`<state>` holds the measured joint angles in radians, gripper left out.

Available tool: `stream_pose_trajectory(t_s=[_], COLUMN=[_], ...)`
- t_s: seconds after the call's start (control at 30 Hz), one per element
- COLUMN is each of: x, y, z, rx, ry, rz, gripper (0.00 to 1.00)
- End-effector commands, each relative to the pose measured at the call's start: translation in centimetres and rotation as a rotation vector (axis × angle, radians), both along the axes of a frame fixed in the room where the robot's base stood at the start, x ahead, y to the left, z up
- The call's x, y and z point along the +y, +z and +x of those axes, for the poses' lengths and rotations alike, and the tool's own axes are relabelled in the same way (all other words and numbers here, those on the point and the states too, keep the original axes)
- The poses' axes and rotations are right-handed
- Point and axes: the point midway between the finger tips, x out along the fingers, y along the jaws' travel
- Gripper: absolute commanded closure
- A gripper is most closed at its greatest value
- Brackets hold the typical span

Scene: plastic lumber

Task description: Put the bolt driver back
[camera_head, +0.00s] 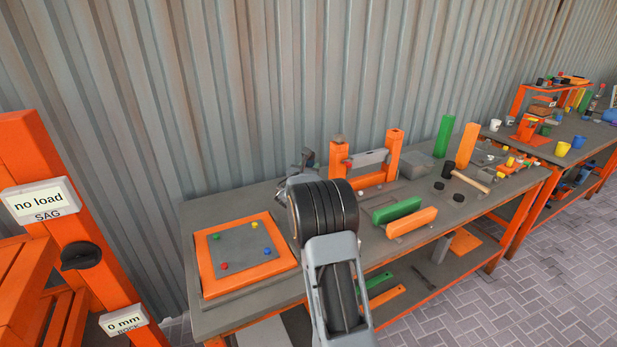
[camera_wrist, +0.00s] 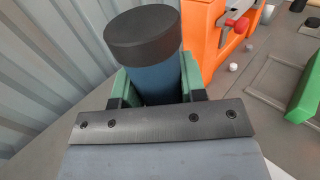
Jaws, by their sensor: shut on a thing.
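The bolt driver, as I take it, is a blue cylinder with a dark grey cap (camera_wrist: 143,36) in the wrist view. My gripper (camera_wrist: 157,82) is shut on it, with green fingers on both sides of the blue body. Its lower end is hidden behind the gripper. In the head view my arm hides most of the gripper, and only a small grey part shows behind the wrist. An orange stand with two posts and a grey crosspiece (camera_head: 369,159) is just right of my gripper; its near post (camera_wrist: 205,38) also shows right of the driver in the wrist view.
An orange-framed board (camera_head: 237,251) with coloured pegs lies at the bench's left end. Green (camera_head: 397,210) and orange (camera_head: 411,222) bars lie right of my arm. Upright bars, dark discs and a hammer (camera_head: 471,181) are farther right. The corrugated wall stands close behind.

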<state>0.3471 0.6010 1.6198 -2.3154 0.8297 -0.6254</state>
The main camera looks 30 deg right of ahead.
Motion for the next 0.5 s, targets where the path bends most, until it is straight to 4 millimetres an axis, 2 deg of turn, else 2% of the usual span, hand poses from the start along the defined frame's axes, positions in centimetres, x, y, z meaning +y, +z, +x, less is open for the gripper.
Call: stream_pose_trajectory(t_s=[0.33, 0.5], x=[-0.6, -0.7], y=[-1.2, -3.2], z=[1.1, 1.2], rx=[-0.002, 0.001], ry=[0.0, -0.001], rz=[-0.002, -0.002], gripper=[1.0, 1.0])
